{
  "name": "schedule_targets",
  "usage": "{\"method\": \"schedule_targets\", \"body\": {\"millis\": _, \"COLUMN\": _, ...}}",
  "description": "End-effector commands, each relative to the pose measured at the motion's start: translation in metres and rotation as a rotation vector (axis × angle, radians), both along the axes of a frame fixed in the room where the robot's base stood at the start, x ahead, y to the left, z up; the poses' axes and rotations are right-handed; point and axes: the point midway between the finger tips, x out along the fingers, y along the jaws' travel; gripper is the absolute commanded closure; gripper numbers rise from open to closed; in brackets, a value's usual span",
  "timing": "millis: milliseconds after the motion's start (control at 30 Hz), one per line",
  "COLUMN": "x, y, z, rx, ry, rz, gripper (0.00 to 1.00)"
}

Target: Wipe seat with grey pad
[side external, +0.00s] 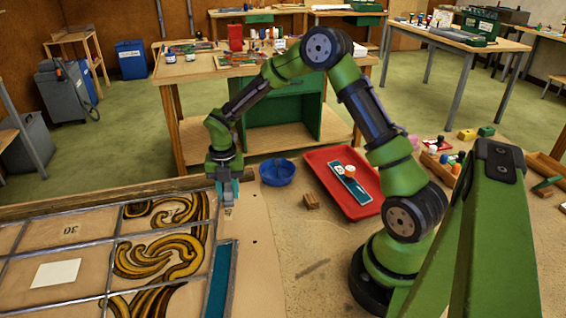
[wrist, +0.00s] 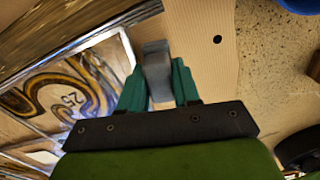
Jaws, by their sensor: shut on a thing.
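My gripper (side external: 227,190) has teal fingers and hangs low over the right edge of the leaded panel (side external: 118,238), near its far corner. It is shut on a grey pad (wrist: 157,70), which stands between the fingers in the wrist view. The pad's lower end (side external: 228,200) shows below the fingers; I cannot tell whether it touches the surface. The seat seems to be the bare stretch of the panel's right border, beyond the teal glass strip (side external: 221,280); its exact outline is unclear.
A blue bowl (side external: 277,173) stands right of the gripper. A small wooden block (side external: 312,201) lies in front of the tray. The pale board (side external: 258,250) right of the panel is clear.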

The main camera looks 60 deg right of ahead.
Motion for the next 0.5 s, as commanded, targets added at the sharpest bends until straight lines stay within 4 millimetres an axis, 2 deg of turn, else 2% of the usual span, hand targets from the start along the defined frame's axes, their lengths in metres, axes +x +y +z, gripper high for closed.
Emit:
{"method": "schedule_targets", "body": {"millis": 233, "x": 0.004, "y": -0.004, "z": 0.001, "rx": 0.000, "ry": -0.002, "rz": 0.001, "gripper": 0.93}}
{"method": "schedule_targets", "body": {"millis": 500, "x": -0.004, "y": 0.009, "z": 0.001, "rx": 0.001, "ry": -0.002, "rz": 0.002, "gripper": 0.93}}
